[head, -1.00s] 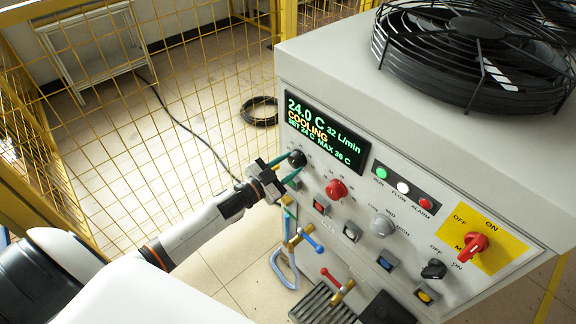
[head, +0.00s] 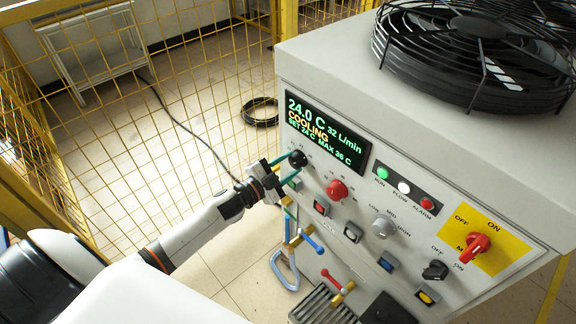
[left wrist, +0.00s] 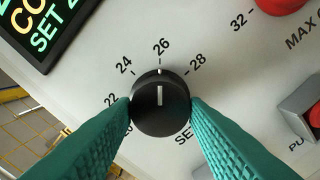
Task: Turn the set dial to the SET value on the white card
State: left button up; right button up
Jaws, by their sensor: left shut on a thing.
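The display (head: 325,130) reads 24.0 C, 32 L/min, COOLING, SET 24 C, MAX 36 C. I see no white card in these views. My right gripper is out of view.
A red knob (head: 337,190) sits right of the dial, with square buttons below. A grey mode knob (head: 383,227) and a red main switch (head: 475,245) are farther right. Valve handles (head: 312,242) stand below. A yellow mesh fence (head: 190,100) is behind my left arm.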

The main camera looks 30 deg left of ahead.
pick_arm(q)
jog(key=o, duration=1)
jog(key=shift+c, duration=0.2)
jog(key=b+v, duration=0.1)
jog(key=v, duration=1.1)
jog(key=shift+b, duration=0.4)
